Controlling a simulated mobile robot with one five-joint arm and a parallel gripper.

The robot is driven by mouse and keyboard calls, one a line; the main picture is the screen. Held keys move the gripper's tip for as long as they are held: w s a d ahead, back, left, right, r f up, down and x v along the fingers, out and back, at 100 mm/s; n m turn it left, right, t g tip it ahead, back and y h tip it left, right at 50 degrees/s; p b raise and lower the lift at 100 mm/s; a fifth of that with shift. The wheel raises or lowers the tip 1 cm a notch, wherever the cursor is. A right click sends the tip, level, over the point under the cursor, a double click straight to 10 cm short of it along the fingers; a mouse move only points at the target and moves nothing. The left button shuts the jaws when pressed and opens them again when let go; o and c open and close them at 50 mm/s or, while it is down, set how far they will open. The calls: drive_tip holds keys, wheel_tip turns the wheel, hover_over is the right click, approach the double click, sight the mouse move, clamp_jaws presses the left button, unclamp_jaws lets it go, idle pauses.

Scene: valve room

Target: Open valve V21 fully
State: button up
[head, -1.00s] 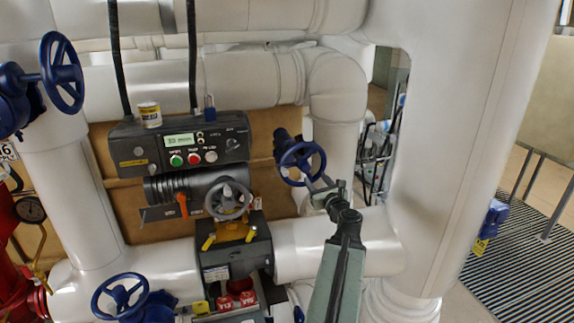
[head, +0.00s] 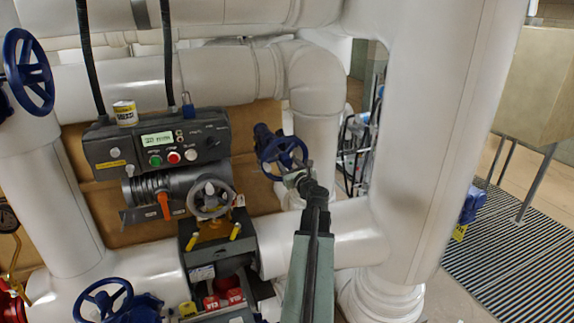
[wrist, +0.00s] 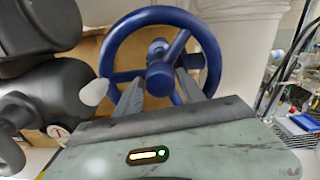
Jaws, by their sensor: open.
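A blue handwheel valve (head: 271,147) stands at the middle of the head view, in front of a white pipe. No tag reading V21 is legible, so I cannot tell the valve's number. In the wrist view its blue wheel (wrist: 122,32) faces me, with rim, spokes and hub showing. My gripper (wrist: 160,80) is open, one finger on each side of the hub, overlapping the lower part of the wheel. I cannot tell whether the fingers touch the spokes. In the head view my gripper (head: 298,176) is at the wheel's lower right.
A dark control box (head: 155,140) with a grey handwheel (head: 211,198) below it stands left of my arm. Other blue handwheels are at upper left (head: 28,72) and lower left (head: 103,299). A thick white column (head: 425,150) stands close on the right. Floor grating (head: 490,260) lies beyond.

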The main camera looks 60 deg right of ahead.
clamp_jaws()
drive_tip(key=shift+n, duration=0.5)
unclamp_jaws()
drive_tip(key=v, duration=0.8)
